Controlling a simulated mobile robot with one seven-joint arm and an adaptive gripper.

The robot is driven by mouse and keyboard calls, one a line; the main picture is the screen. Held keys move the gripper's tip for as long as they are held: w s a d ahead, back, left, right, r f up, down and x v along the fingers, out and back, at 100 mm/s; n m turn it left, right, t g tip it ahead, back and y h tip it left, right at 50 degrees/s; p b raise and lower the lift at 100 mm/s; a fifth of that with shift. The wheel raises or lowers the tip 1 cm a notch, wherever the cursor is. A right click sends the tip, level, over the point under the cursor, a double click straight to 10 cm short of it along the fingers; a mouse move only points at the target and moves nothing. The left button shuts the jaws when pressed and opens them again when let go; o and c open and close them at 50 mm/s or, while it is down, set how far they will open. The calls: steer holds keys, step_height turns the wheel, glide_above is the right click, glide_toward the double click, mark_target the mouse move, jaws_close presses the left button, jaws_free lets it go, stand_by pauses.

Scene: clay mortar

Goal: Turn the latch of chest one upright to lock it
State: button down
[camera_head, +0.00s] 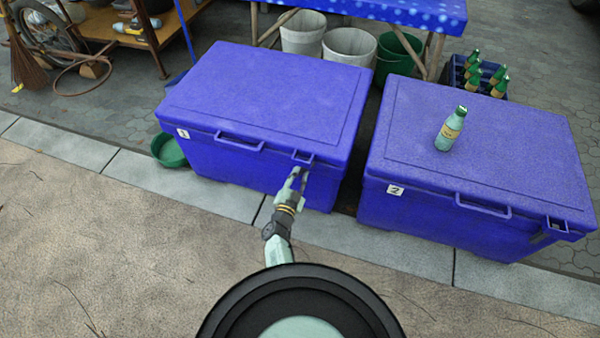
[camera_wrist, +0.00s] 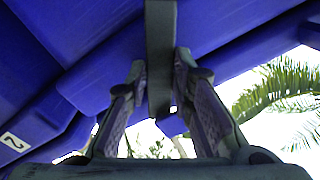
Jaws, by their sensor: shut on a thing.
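Chest one (camera_head: 262,95) is the blue lidded chest on the left, with a small white label on its front. My gripper (camera_head: 297,176) reaches its front right part, just below the blue latch bracket (camera_head: 303,157) at the lid's edge. In the wrist view my gripper (camera_wrist: 160,68) has its two fingers on either side of a dark grey latch bar (camera_wrist: 161,35), shut on it. The bar runs lengthwise between the fingers. In the head view the gripper covers the latch, so its exact tilt there cannot be told.
A second blue chest (camera_head: 480,140), labelled 2, stands to the right across a narrow gap, with a bottle (camera_head: 451,130) on its lid. A green bowl (camera_head: 168,150) sits by chest one's left side. Pavement (camera_head: 120,250) in front is clear.

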steer(key=n+p, duration=0.1)
steer(key=n, duration=0.5)
steer(key=shift+r+p, duration=0.1)
steer(key=shift+p, duration=0.3)
steer(key=shift+n, duration=0.3)
steer(key=c, duration=1.4)
jaws_free()
steer(key=v, duration=1.2)
